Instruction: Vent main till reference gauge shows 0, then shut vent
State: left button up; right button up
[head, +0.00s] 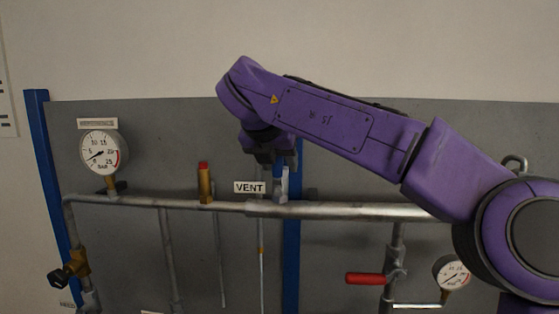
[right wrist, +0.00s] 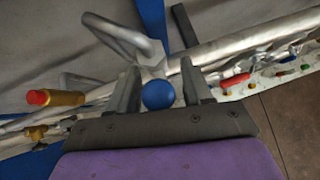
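A large round gauge (head: 101,153) stands on the main pipe (head: 350,210) at the left; its needle points lower left, near the low end. The plate above it is too small to read. A VENT label (head: 249,187) sits beside the vent valve (head: 281,188) on the pipe. My right gripper (head: 270,157) is just above this valve, partly hiding it. In the right wrist view, a blue round knob (right wrist: 158,95) lies between the fingers of my right gripper (right wrist: 162,88), with gaps at both sides. The fingers are open. My left gripper is not in view.
A brass fitting with a red cap (head: 205,184) stands on the pipe left of the label. At lower right are a red lever (head: 366,279) and a smaller gauge (head: 452,272). A brass valve (head: 76,264) is at lower left. Blue posts (head: 291,255) support the panel.

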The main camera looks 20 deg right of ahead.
jog(key=v, duration=1)
jog(key=shift+s+a+r, duration=0.15)
jog(key=shift+a+r, duration=0.05)
dwell(2.7)
